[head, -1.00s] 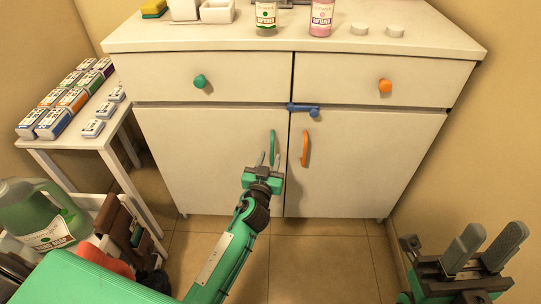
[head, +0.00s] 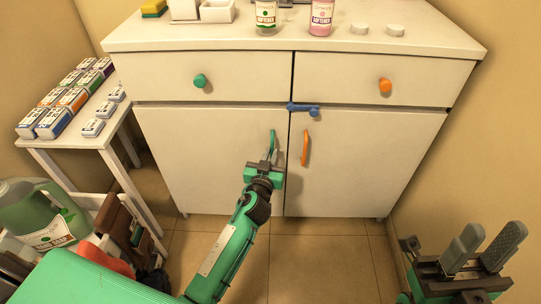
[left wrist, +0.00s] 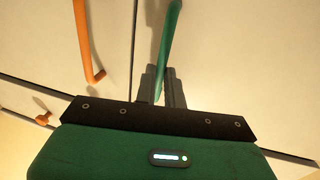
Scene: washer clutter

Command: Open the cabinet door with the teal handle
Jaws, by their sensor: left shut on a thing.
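The teal handle (head: 272,138) is a vertical bar on the left cabinet door (head: 210,150), near its inner edge. In the left wrist view the teal handle (left wrist: 172,35) runs down between the fingers. My left gripper (head: 269,158) is shut on the lower part of this handle; the fingers also show in the left wrist view (left wrist: 160,82). The left door looks closed. A blue latch (head: 303,108) lies level across the top of the gap between the doors. My right gripper (head: 483,245) is open and empty at the lower right, away from the cabinet.
The right door has an orange handle (head: 305,148). Two drawers above have a teal knob (head: 200,81) and an orange knob (head: 385,86). Bottles stand on the cabinet top (head: 340,43). A small white table (head: 65,142) with several boxes stands left.

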